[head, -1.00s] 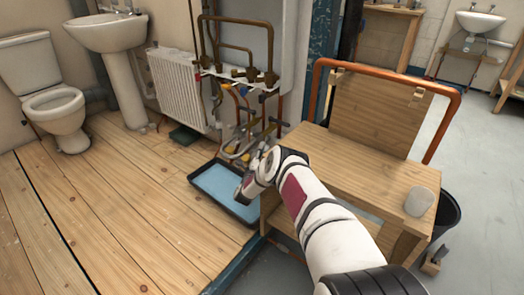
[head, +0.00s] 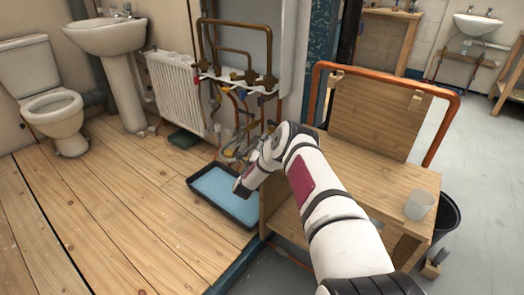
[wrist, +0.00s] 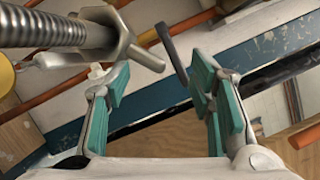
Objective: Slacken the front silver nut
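In the wrist view a silver nut (wrist: 126,48) with projecting lugs sits at the end of a ribbed metal hose or threaded stem (wrist: 55,32), at the upper left. I cannot tell whether it is the front one. My gripper (wrist: 160,85) is open, with green pads on both fingers and nothing between them. The nut lies beyond the left fingertip, apart from or barely near it; depth is unclear. In the head view my wrist is at the pipework (head: 240,125), and the fingers and nut cannot be made out there.
A dark bar or lever (wrist: 171,52) stands near the right fingertip. A blue tray (head: 222,196) lies on the floor below the pipes. A wooden bench (head: 375,175) with a cup (head: 420,204) is close on the right. A radiator (head: 180,90) stands left.

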